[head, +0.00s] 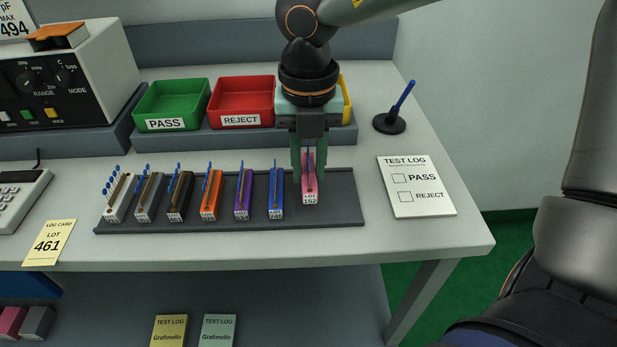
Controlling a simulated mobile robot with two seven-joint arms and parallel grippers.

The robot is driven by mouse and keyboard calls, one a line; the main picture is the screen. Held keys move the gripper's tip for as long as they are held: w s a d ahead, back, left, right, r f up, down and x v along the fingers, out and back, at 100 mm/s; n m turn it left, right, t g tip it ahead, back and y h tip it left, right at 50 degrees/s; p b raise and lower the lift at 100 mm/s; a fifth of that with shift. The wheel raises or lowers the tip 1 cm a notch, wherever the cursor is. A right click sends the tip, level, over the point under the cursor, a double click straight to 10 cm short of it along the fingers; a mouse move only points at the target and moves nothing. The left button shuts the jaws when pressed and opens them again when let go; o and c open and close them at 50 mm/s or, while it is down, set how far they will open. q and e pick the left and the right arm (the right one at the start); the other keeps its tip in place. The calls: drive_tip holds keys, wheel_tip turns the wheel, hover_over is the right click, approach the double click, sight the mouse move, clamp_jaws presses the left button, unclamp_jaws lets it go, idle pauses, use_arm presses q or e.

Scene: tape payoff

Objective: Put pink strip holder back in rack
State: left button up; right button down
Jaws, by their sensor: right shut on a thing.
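The pink strip holder (310,188) is upright at the right part of the dark rack (345,215), with a "LOT 152" label on its front. My right gripper (309,172) reaches down from above and is shut on it, one finger on each side. The holder's lower end is at the rack, but I cannot tell whether it is fully seated in a slot. The gripper hides part of its top. My left gripper is not in view.
White, grey, black, orange, purple and blue holders (276,200) stand in a row left of the pink one. Green (170,92) and red (241,90) bins stand behind, a yellow one partly hidden. A test log card (417,205) and pen stand (389,123) are right.

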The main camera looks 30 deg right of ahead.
sight(308, 181)
wheel_tip(308, 181, down, 3)
drive_tip(key=shift+s+r, duration=0.1)
drive_tip(key=shift+r, duration=0.05)
use_arm(q)
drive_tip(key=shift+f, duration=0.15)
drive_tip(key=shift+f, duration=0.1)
drive_tip(key=shift+b, duration=0.4)
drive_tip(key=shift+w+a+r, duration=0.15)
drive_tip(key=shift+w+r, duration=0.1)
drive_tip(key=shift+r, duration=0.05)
use_arm(e)
drive_tip(key=c, duration=0.7)
unclamp_jaws()
drive_tip(key=shift+r+p, duration=0.15)
drive_tip(key=shift+p, duration=0.2)
wheel_tip(308, 181, up, 12)
drive_tip(key=shift+f+p, duration=0.1)
drive_tip(key=shift+p, duration=0.8)
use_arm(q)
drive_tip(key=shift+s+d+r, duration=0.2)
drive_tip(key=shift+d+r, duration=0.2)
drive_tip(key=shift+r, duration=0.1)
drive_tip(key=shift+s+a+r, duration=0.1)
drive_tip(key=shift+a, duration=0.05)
use_arm(e)
drive_tip(key=shift+s+a, duration=0.1)
